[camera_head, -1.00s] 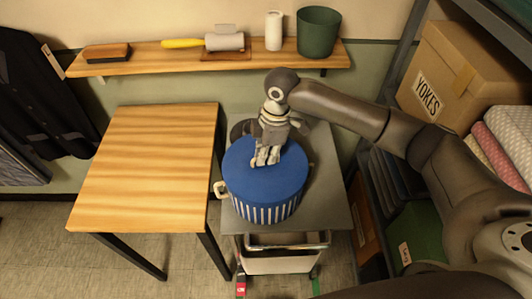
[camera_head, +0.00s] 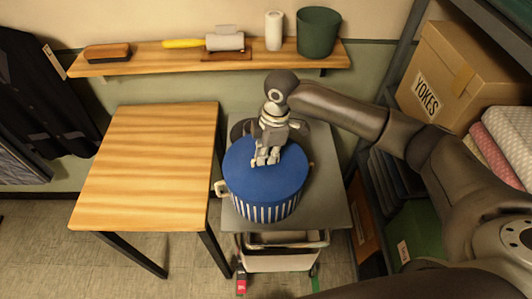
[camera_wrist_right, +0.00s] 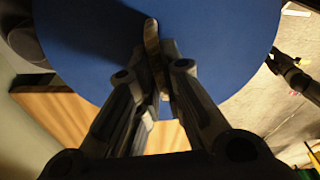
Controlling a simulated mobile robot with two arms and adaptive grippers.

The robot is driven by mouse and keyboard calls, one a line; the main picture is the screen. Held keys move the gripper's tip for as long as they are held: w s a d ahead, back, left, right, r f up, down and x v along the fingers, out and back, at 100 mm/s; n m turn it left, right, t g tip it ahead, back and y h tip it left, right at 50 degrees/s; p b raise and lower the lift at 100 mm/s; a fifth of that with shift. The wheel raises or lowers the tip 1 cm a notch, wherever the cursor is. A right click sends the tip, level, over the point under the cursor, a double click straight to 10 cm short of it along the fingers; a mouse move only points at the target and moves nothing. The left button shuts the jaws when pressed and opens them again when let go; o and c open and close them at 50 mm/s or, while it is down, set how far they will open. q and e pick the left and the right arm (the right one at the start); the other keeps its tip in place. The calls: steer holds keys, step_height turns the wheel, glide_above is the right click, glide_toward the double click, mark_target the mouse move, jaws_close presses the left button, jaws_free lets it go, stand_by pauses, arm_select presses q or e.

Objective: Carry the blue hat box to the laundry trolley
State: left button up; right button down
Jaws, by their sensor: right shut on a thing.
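The blue hat box (camera_head: 262,182) has a plain blue lid and blue-and-white striped sides. It is upright over the grey top (camera_head: 330,205) of a wheeled trolley; I cannot tell whether its base touches that top. My right gripper (camera_head: 266,158) comes down onto the lid from above. In the right wrist view, its fingers (camera_wrist_right: 160,85) are closed around a narrow brownish handle (camera_wrist_right: 152,40) on the blue lid. The box hides much of the trolley top. My left gripper is not in view.
A bare wooden table (camera_head: 145,165) stands left of the trolley. A wall shelf (camera_head: 180,62) behind holds a brush, a roller and a green pot (camera_head: 318,32). Shelving on the right holds a cardboard box (camera_head: 460,70). A dark round thing (camera_head: 238,129) shows behind the hat box.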

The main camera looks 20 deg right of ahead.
steer(key=shift+p, duration=0.35)
steer(key=shift+f+p, duration=0.35)
stand_by(1.0)
steer(key=shift+p, duration=0.4)
stand_by(0.3)
steer(key=shift+f, duration=0.1)
steer(key=c, duration=1.5)
jaws_free()
steer(key=shift+o, duration=0.2)
steer(key=o, duration=0.5)
steer(key=shift+c, duration=0.2)
